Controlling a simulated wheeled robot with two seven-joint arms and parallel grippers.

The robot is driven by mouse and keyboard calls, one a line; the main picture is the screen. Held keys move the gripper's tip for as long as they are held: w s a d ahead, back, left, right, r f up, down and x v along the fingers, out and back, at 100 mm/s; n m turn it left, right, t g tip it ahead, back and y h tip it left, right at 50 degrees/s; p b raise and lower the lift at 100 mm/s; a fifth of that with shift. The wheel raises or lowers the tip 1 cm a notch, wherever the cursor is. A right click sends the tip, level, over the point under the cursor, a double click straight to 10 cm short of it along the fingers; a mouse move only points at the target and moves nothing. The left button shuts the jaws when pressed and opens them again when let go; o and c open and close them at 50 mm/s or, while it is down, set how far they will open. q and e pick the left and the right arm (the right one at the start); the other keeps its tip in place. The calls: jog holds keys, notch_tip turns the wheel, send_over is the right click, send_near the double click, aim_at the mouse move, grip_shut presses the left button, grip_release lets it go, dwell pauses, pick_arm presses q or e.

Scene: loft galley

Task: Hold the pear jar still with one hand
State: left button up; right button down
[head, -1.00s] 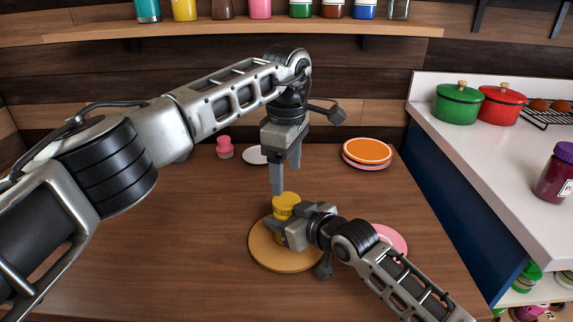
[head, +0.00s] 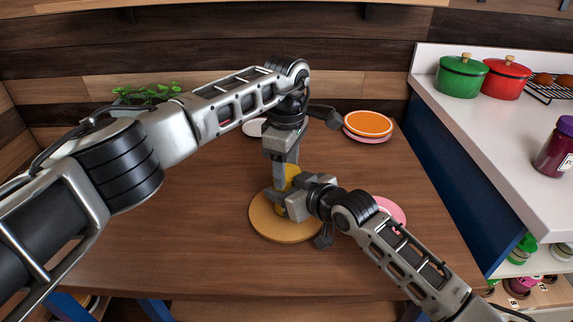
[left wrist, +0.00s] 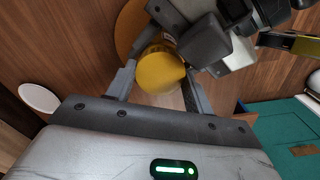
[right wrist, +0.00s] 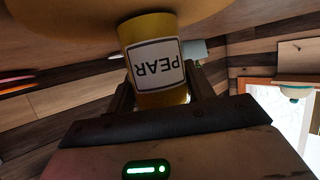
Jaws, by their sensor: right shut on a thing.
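The pear jar (head: 293,171) is yellow and stands on a round wooden board (head: 268,229) on the table, mostly hidden by my grippers. In the right wrist view its PEAR label (right wrist: 156,66) shows upside down. My right gripper (head: 287,203) is shut on the jar's body from the right side. My left gripper (head: 283,182) points down from above at the jar's top. In the left wrist view the yellow lid (left wrist: 160,72) lies between its open fingers, with a small gap showing.
Orange and pink plates (head: 368,125) are stacked at the back right of the table. A pink plate (head: 391,210) lies partly behind my right arm. A white counter (head: 500,150) with green and red pots stands at the right. The table's left front is clear.

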pick_arm(q)
jog(key=shift+n, duration=1.6)
jog(key=o, duration=1.1)
jog(key=shift+c, duration=0.2)
